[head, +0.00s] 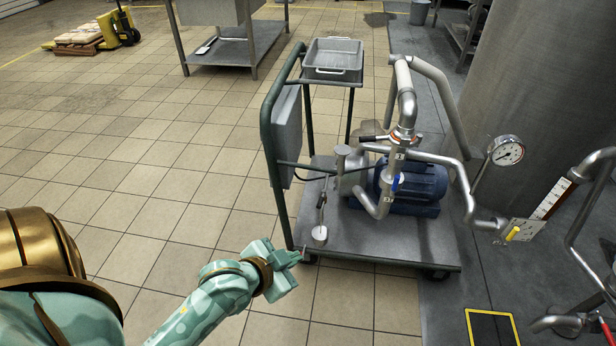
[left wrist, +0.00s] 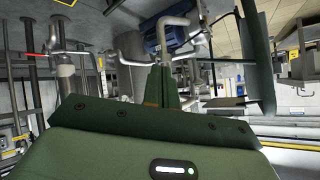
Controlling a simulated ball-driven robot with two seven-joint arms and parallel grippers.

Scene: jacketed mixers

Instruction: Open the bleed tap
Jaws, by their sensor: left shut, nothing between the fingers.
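A steel pipe assembly stands on a grey trolley, with several handles, and I cannot tell for sure which is the bleed tap. A small yellow handle (head: 512,233) sits at the pipe end beside a white scale plate at the right. My left gripper (head: 300,256) is by the trolley's front left corner, apart from all these handles. In the left wrist view its fingers (left wrist: 161,88) are together and empty. My right gripper is not seen.
The trolley (head: 385,240) carries a blue motor (head: 420,187) and a grey tray (head: 335,58) on its upper shelf. A pressure gauge (head: 507,151) and a large steel vessel (head: 545,80) stand at the right.

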